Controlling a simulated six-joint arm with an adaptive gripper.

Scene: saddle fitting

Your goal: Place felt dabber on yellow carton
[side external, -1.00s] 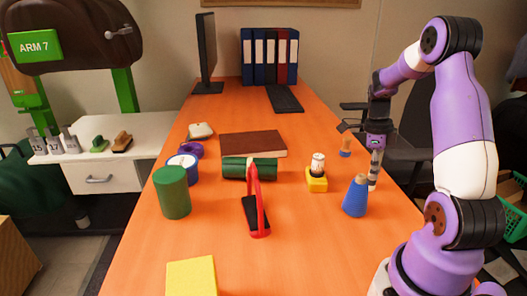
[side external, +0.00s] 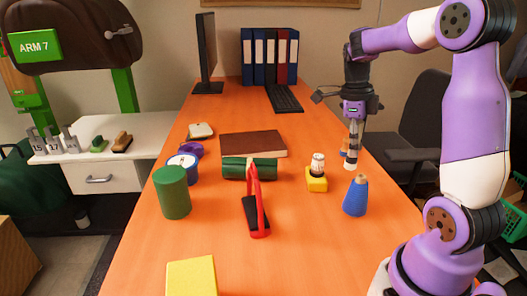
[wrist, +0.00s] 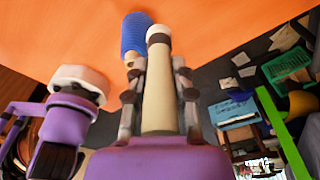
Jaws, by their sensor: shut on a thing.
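My gripper (side external: 354,130) is shut on a slim, pale upright piece, which I take to be the felt dabber (side external: 351,156). It hangs from the fingers with a white lower end, over the right side of the table. In the wrist view the dabber (wrist: 157,95) is a long cream shaft with a dark band near its far end, between the two fingers. A plain yellow block, likely the yellow carton (side external: 191,277), stands at the table's near left, well away from my gripper.
A blue cone (side external: 356,196) stands near the right edge, close to the dabber. A red-handled tool (side external: 257,205), green cylinder (side external: 174,192), dark green roll (side external: 235,168) and brown book (side external: 253,144) lie further left. The orange table's near right is clear.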

